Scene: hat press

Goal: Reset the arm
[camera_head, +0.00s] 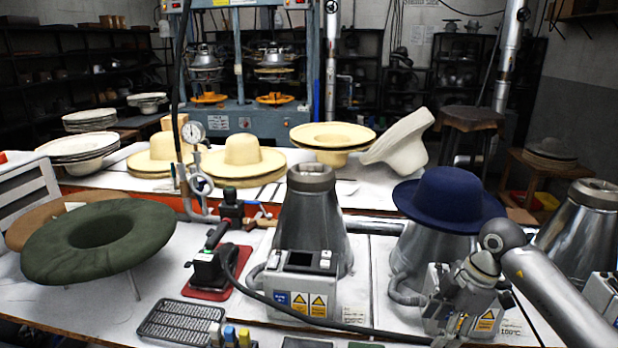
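My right arm comes in from the lower right, and its wrist bends down in front of the right-hand metal press cone (408,250). My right gripper (456,324) is low at the front edge of the table, before that cone's control box. It is small and blends with the box, so its fingers are hard to make out. I see nothing clearly held in it. A navy blue hat (449,197) sits brim down on top of that cone, just behind and above my wrist. My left gripper is not in view.
A bare metal cone (310,222) stands mid-table with its control box (300,283). A dark green hat (97,240) rests crown down on a stand at left. A black-handled tool (212,268) sits on a red base; its cable runs along the front. Straw hats (243,160) line the back table.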

